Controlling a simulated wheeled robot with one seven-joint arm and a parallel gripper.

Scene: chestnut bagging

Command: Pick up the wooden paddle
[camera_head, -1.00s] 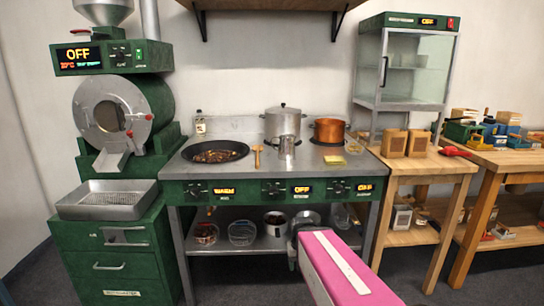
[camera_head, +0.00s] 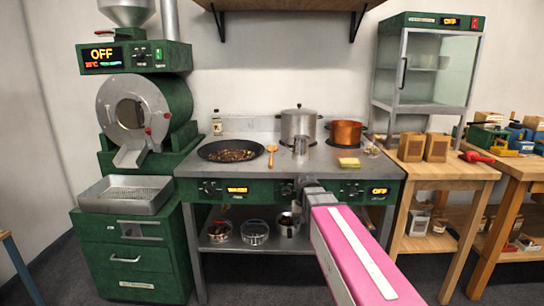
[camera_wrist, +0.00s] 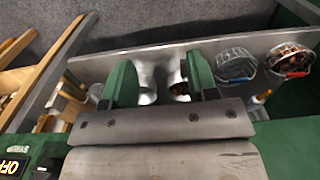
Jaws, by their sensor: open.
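The wooden paddle (camera_head: 271,154) is a small light-brown tool on the steel stove top, just right of the black pan (camera_head: 231,151) in the head view. My gripper (camera_wrist: 160,80) shows two green fingers spread apart with nothing between them in the wrist view. In the head view my arm's end is in front of the stove's green front panel, below and right of the paddle, and apart from it. The fingers are hard to make out there. The wrist view looks down at the lower shelf, and I cannot see the paddle in it.
A steel pot (camera_head: 297,125), a copper pot (camera_head: 345,132) and a small metal jug (camera_head: 300,146) stand right of the paddle. A green roaster (camera_head: 150,105) stands at the left.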

